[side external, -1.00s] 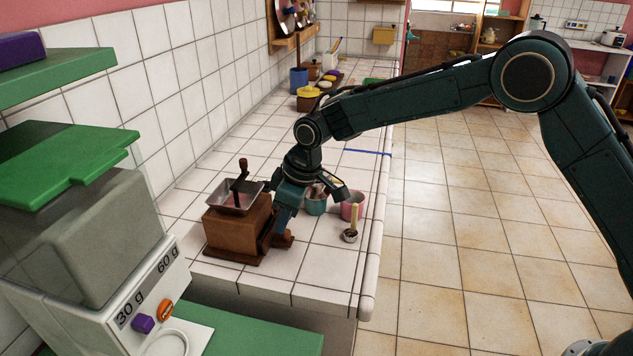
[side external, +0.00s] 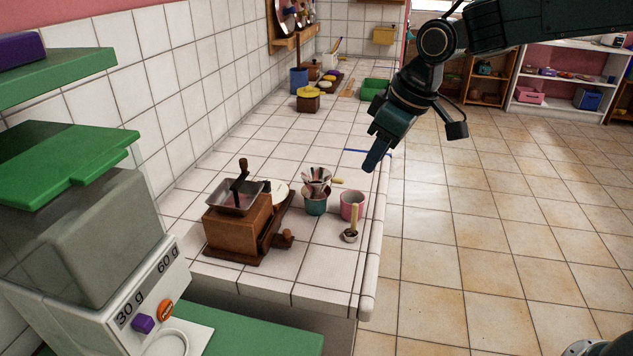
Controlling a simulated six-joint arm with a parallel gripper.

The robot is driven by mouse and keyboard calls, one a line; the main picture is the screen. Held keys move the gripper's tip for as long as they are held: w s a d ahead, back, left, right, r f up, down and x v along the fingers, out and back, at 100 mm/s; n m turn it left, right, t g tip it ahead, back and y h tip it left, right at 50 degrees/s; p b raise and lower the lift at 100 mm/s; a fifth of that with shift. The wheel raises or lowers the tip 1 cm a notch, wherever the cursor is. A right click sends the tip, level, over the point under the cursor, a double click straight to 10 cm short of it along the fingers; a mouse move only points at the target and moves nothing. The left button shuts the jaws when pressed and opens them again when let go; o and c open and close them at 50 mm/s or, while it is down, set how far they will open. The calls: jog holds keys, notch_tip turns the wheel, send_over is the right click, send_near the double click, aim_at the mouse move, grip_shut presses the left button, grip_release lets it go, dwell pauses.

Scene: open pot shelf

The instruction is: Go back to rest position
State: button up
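My gripper (side external: 377,153) hangs in the air above the right edge of the tiled counter (side external: 270,285), pointing down and to the left. Nothing shows in it, but from this side I cannot tell whether its fingers are apart. It is clear of the things on the counter. A wooden coffee grinder (side external: 238,228) with a metal hopper and crank stands near the front of the counter.
A teal cup (side external: 316,206) with a striped filter-like piece on top, a pink cup (side external: 352,205) and a wooden-handled scoop (side external: 350,235) stand right of the grinder. A dispenser (side external: 100,260) fills the left foreground. Behind are a yellow-lidded pot (side external: 308,103) and a green tray (side external: 374,88).

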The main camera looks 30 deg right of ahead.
jog(key=s+d+r+m, duration=0.1)
jog(key=s+d+r, duration=0.1)
jog(key=s+d, duration=0.15)
jog(key=s+d+r+m+t, duration=0.1)
jog(key=s+d, duration=0.1)
jog(key=s, duration=0.3)
jog(key=s+d+r+m, duration=0.1)
jog(key=s+d+r, duration=0.1)
jog(key=s, duration=0.3)
jog(key=s+d+f+m+h, duration=0.1)
jog(key=s+d, duration=0.1)
jog(key=s, duration=0.4)
jog(key=s+d+f+m, duration=0.1)
jog(key=s+d+f, duration=0.1)
jog(key=s, duration=0.5)
jog(key=shift+d+m+t+h, duration=0.3)
jog(key=shift+d+t+h, duration=0.1)
jog(key=shift+s+f, duration=0.1)
